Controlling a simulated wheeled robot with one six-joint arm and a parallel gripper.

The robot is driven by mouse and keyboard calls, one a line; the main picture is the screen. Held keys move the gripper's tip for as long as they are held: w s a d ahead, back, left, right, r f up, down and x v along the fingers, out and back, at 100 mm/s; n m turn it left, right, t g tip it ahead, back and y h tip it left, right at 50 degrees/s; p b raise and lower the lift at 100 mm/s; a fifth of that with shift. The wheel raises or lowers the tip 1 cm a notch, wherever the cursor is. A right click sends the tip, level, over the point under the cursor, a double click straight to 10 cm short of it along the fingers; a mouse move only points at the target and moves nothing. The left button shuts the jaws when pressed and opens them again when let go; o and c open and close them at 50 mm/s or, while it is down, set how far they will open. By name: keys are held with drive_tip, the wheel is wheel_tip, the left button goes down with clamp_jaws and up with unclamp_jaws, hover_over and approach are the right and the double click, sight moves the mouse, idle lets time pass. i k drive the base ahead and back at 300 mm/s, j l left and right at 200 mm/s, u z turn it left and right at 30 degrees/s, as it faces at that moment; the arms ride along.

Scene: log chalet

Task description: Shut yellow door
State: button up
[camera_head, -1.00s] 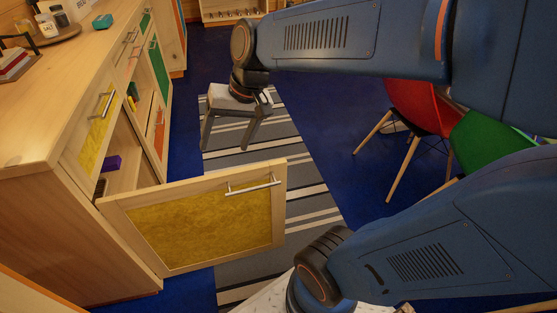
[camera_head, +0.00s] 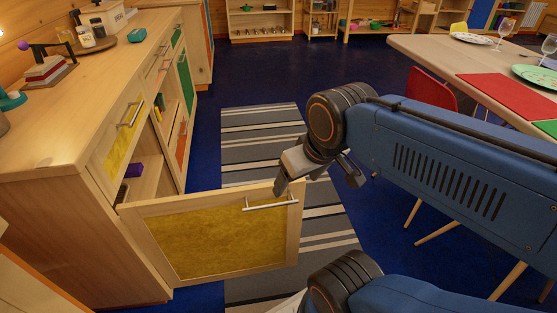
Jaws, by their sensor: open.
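The yellow door (camera_head: 215,241) stands wide open, swung out from the lower front of the wooden cabinet (camera_head: 60,215). It has a pale wood frame and a yellow panel. Its metal bar handle (camera_head: 270,207) is near the upper right of the panel. My gripper (camera_head: 314,180) is open and empty near the door's top right corner, by the handle. One finger points down close to the door's top edge; I cannot tell whether it touches. Part of the other finger is hard to make out.
Inside the open compartment are a purple item (camera_head: 134,170) and a dark item (camera_head: 122,192). A yellow drawer front (camera_head: 118,152) is above it. A striped rug (camera_head: 262,150) lies beyond the door. A table (camera_head: 440,62) and red chair (camera_head: 430,90) stand right.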

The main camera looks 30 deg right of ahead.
sight(193, 239)
drive_tip(key=k+j+z, duration=0.15)
drive_tip(key=k+j, duration=0.65)
